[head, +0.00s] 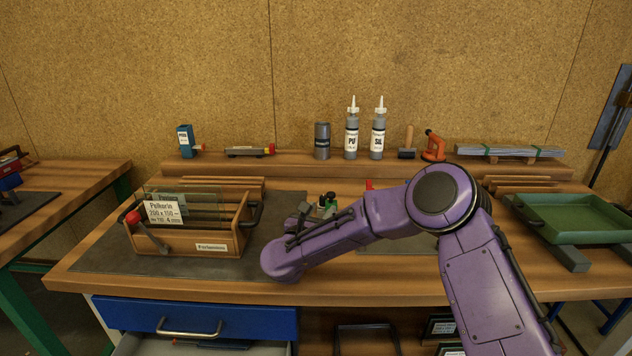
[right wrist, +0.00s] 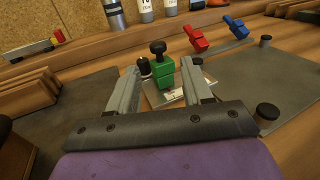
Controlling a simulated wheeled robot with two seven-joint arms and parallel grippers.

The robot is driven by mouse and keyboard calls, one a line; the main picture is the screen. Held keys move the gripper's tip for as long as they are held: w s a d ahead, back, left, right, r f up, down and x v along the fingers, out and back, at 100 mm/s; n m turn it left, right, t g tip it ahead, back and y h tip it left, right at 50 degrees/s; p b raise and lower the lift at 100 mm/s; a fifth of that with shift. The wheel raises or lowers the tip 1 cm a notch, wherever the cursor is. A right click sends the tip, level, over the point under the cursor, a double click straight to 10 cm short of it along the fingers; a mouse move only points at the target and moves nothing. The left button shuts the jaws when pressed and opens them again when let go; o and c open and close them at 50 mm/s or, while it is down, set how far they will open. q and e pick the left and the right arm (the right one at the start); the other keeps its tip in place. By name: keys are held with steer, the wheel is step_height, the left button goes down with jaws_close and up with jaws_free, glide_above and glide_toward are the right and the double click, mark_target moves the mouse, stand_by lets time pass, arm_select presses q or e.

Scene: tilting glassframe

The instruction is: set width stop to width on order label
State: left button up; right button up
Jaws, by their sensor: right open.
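The order label (head: 162,213) is a white card on the front of a wooden crate (head: 205,238) at the left; it reads "Pelkorin" and about "200 x 150", with smaller lines too fine to read surely. A green block (right wrist: 166,73) with a black knob on top sits on a pale metal strip (right wrist: 172,97) in the right wrist view; it looks like the width stop. My right gripper (right wrist: 160,70) is open, its two fingers on either side of the green block, contact unclear. In the head view the green block (head: 328,204) is small and partly hidden by my right arm.
Bottles (head: 352,135) stand on the back shelf. A green tray (head: 575,217) is at the right. The bench front (head: 220,287) is clear.

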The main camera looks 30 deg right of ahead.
mark_target(332, 192)
steer(key=shift+w+d+r+m, duration=0.15)
steer(key=shift+w+d, duration=0.1)
steer(key=shift+w, duration=0.15)
steer(key=shift+w+d+r+m, duration=0.1)
steer(key=shift+w+d+m, duration=0.1)
steer(key=shift+w, duration=0.2)
steer(key=d, duration=0.1)
steer(key=w+d+p, duration=0.1)
steer(key=d, duration=0.2)
steer(key=shift+w+r+p, duration=0.4)
steer(key=x, duration=0.4)
steer(key=shift+w+f+p, duration=0.35)
steer(key=shift+f, duration=0.05)
steer(key=shift+d, duration=0.15)
arm_select(q)
steer(key=r, duration=0.2)
steer(key=shift+w+r, duration=0.25)
steer(key=shift+r, duration=0.05)
arm_select(e)
steer(key=shift+r, duration=0.15)
